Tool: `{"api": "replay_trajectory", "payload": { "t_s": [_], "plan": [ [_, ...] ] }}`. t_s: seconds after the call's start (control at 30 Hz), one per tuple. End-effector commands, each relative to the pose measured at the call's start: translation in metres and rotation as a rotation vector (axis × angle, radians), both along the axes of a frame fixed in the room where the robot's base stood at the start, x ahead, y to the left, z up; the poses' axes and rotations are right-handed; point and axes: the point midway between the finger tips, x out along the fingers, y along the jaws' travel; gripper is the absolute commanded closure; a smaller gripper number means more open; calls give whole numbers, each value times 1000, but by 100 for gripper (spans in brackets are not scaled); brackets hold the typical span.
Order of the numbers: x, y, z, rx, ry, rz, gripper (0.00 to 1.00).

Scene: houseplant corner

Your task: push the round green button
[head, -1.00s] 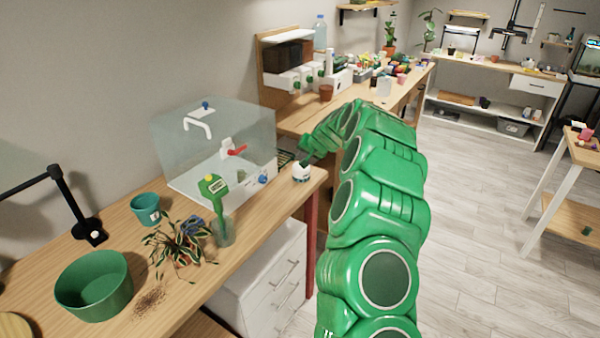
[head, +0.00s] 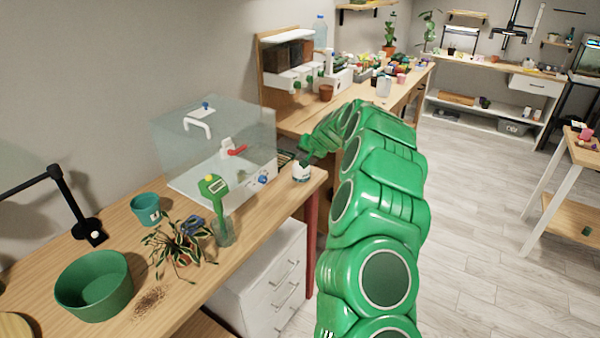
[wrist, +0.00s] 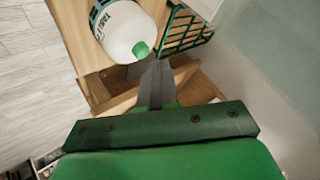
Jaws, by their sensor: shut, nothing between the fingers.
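A white bottle-like device (head: 301,175) with a dark green band stands near the front right corner of the wooden bench. It also shows at the top of the wrist view (wrist: 122,30). A round green button (wrist: 140,50) sticks out of its white top. My gripper (wrist: 152,66) is shut and empty, its fingertips pointing towards the button and very close to it. I cannot tell whether they touch it. In the head view my gripper (head: 304,160) is small and just above the device, and the button cannot be made out there.
A green grid rack (wrist: 186,30) lies right beside the device. A clear box (head: 215,140) with a red lever stands to the left.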

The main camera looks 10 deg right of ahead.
Motion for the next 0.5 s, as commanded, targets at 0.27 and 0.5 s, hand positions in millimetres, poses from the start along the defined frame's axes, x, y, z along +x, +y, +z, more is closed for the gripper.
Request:
{"api": "replay_trajectory", "payload": {
  "t_s": [0.27,0.5],
  "plan": [
    [0,0,-1,0,0,0,100],
    [0,0,-7,0,1,1,100]
  ]
}}
